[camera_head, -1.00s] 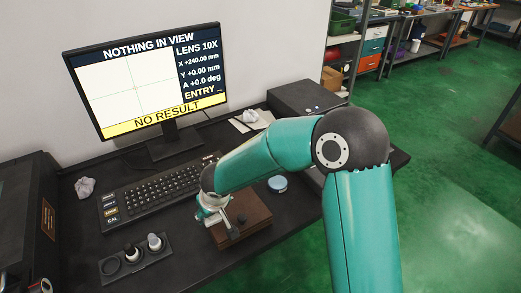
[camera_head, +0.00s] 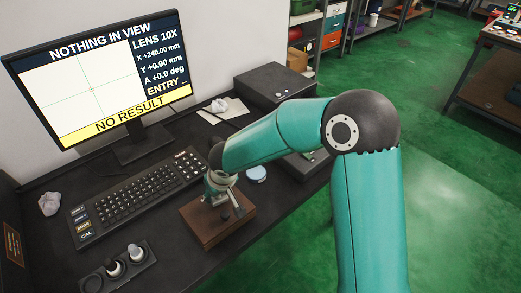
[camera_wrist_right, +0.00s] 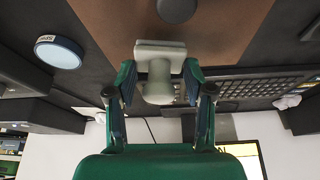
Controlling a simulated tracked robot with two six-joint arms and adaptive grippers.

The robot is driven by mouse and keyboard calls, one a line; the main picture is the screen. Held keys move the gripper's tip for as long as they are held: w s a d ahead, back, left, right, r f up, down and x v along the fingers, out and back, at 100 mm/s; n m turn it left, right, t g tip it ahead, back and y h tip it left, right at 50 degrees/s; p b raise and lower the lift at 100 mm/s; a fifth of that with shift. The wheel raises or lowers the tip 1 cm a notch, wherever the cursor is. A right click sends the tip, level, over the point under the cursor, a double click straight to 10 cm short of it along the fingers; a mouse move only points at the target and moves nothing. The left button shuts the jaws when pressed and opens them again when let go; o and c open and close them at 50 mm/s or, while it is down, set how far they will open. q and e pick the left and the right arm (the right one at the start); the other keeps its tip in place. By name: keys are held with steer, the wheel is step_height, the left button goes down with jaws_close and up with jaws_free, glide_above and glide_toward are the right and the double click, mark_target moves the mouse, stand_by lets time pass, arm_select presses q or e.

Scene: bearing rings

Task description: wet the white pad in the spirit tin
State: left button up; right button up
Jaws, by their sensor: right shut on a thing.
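My right gripper (camera_head: 216,197) is above the left back part of a brown block (camera_head: 232,228). In the right wrist view, its fingers (camera_wrist_right: 160,88) are shut on a pale grey-white piece (camera_wrist_right: 158,72) with a wide flat head and a narrower stem. This looks like the white pad, though its working face is turned away. The spirit tin (camera_head: 256,174) is a low round blue tin with a pale top, right of the gripper and behind the block. In the right wrist view the tin (camera_wrist_right: 58,52) is apart from the held piece. My left gripper is not in view.
A dark knob (camera_head: 225,215) stands on the block. A rack (camera_head: 120,268) with two upright handled pieces and an empty round slot lies front left. The keyboard (camera_head: 135,196), monitor (camera_head: 98,75), a dark box (camera_head: 274,86) and crumpled papers (camera_head: 49,203) surround the work area.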

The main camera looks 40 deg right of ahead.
steer(key=shift+d, duration=0.2)
steer(key=w+d+b, duration=0.2)
steer(key=w+d, duration=0.1)
steer(key=d, duration=0.5)
step_height(320, 180, up, 2)
steer(key=n+b, duration=0.3)
glide_above(256, 172)
steer(key=shift+r+y, duration=0.15)
steer(key=shift+y, duration=0.15)
steer(key=shift+f+b, duration=1.95)
steer(key=shift+f, duration=0.9)
steer(key=shift+f+b, duration=0.3)
steer(key=shift+f, duration=0.1)
steer(key=shift+r, duration=0.1)
step_height(256, 172, up, 7)
steer(key=p, duration=0.5)
